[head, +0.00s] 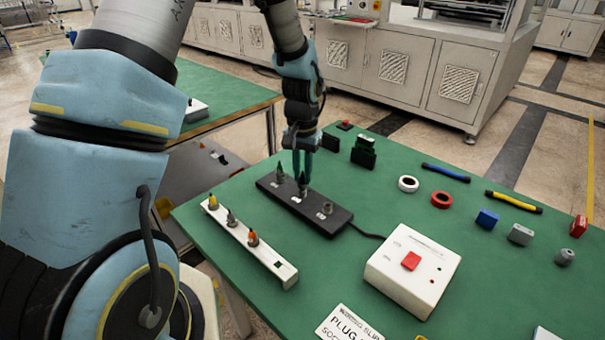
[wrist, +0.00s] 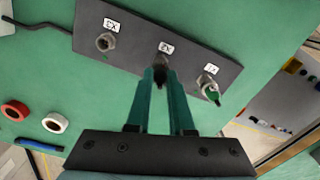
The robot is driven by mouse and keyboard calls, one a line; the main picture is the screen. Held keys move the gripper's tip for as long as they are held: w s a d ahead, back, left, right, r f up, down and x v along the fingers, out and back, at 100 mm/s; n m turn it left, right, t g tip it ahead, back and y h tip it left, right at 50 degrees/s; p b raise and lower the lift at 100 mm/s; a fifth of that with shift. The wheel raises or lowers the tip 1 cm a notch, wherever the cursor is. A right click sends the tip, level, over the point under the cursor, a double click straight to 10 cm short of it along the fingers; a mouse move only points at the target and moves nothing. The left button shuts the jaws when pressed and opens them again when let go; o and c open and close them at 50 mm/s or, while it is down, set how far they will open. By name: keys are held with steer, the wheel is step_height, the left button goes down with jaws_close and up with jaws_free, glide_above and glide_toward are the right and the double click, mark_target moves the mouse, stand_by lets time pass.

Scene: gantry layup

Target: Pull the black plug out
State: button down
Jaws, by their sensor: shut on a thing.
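A dark socket panel (head: 338,222) lies on the green table with three labelled sockets in a row. My gripper (head: 302,170) points down at the middle socket, with its green fingers shut on the black plug (head: 303,181). In the wrist view the gripper (wrist: 161,74) covers most of the plug, which is dark between the fingertips at the socket labelled X2. How far the plug sits in the socket cannot be told. A green plug (head: 279,174) stands in the X1 socket and also shows in the wrist view (wrist: 213,93). The X3 socket (head: 327,209) is empty.
A white strip (head: 262,250) with several coloured plugs lies in front of the panel. A white box (head: 400,285) with a red button stands to the right, joined by a cable. Tape rolls (head: 441,200), coloured blocks and tools lie farther right. Dark holders (head: 364,155) stand behind.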

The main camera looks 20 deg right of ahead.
steer(key=shift+r+p, duration=0.7)
steer(key=shift+r, duration=0.35)
steer(key=shift+r+p, duration=1.25)
steer(key=shift+r, duration=0.4)
